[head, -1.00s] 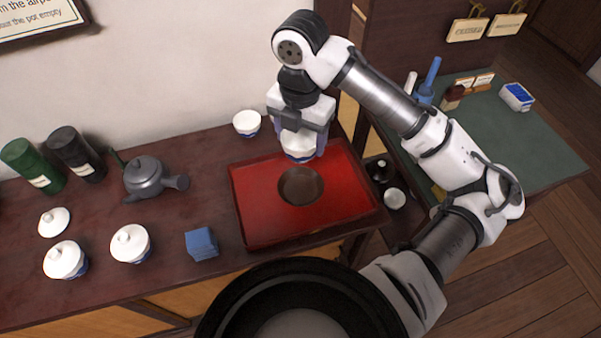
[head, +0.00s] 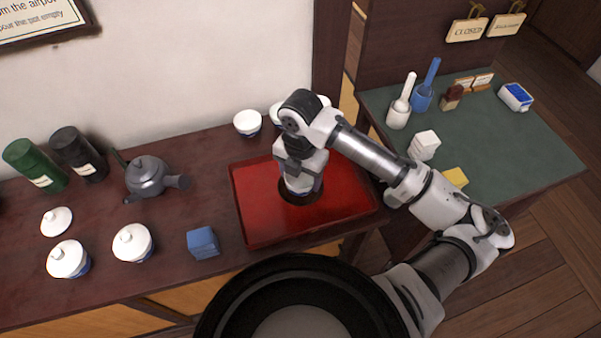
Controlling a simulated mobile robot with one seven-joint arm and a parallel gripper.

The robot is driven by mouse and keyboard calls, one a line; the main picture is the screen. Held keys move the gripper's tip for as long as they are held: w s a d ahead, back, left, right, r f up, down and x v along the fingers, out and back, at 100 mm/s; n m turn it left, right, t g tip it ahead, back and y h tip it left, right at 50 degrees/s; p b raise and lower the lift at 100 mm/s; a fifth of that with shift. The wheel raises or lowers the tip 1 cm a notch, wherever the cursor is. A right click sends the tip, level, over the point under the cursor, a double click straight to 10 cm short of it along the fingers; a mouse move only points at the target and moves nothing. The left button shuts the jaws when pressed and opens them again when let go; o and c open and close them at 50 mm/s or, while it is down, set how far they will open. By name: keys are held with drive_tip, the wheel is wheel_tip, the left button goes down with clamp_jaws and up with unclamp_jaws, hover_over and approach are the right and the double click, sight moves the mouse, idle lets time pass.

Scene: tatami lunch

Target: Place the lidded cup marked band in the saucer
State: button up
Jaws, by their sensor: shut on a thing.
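The saucer (head: 297,203) is a dark round dish on the red tray (head: 257,214), mostly hidden under my gripper. My gripper (head: 302,190) points down over the saucer, shut on a white cup (head: 299,186) with some blue on it. The fingers and wrist hide most of this cup, so its lid and marking cannot be read. The cup is at or just above the saucer; I cannot tell whether it touches. Two other lidded cups (head: 68,259) and (head: 132,243), white with blue below, stand on the left of the counter.
A loose white lid (head: 56,221), a grey teapot (head: 147,176), green and black canisters (head: 35,166) (head: 79,154) and a blue block (head: 203,243) stand left of the tray. White cups (head: 247,123) stand behind it. A green-topped table (head: 520,150) with small items lies right.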

sight(301, 186)
drive_tip(key=shift+f, duration=0.15)
drive_tip(key=o, duration=1)
drive_tip(key=shift+o, duration=0.2)
wheel_tip(301, 186, up, 12)
drive_tip(key=shift+r+b, duration=0.2)
drive_tip(key=shift+b, duration=0.2)
